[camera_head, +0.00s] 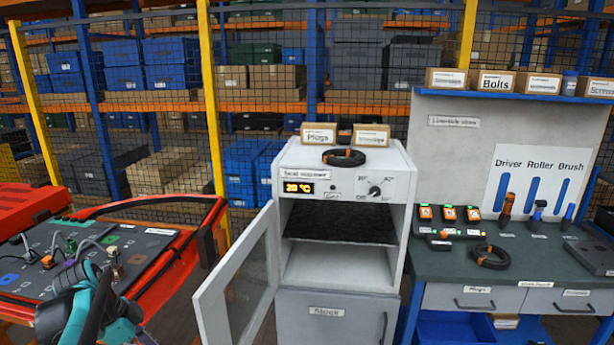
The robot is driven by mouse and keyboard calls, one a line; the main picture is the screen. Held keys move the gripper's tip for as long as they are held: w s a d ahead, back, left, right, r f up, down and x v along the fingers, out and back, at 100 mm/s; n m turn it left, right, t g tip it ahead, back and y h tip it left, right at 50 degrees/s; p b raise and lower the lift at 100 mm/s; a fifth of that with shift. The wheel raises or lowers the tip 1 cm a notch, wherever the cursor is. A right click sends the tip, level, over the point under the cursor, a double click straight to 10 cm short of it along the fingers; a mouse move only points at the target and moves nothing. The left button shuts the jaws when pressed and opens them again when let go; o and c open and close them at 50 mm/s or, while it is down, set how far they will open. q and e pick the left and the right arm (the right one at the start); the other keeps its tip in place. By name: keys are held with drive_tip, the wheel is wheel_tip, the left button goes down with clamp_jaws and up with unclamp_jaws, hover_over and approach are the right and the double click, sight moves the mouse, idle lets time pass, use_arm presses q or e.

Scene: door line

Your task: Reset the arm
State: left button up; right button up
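My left arm, teal and black, comes in at the bottom left of the head view, in front of the red-framed door panel. Its end, with the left gripper (92,292), is foreshortened, and I cannot make out whether the fingers are open or shut. I see nothing clearly held in it. My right arm and gripper are not in view.
The red-framed door panel (185,262) carries connectors and cables. A white oven cabinet (340,267) stands mid-view, its glass door (241,296) swung open to the left. A workbench (465,257) with tools and a black cable coil (490,256) stands right.

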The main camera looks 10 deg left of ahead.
use_arm(q)
drive_tip(key=s+d+f+n+t+y, duration=0.1)
drive_tip(key=d+n, duration=0.4)
drive_tip(key=d, duration=0.7)
drive_tip(key=s+d+f+n+t+y, duration=0.2)
drive_tip(key=s+d+n+t, duration=0.2)
drive_tip(key=d, duration=0.8)
drive_tip(key=shift+s+d+f+n, duration=0.2)
drive_tip(key=shift+s+n, duration=0.45)
drive_tip(key=shift+n, duration=0.25)
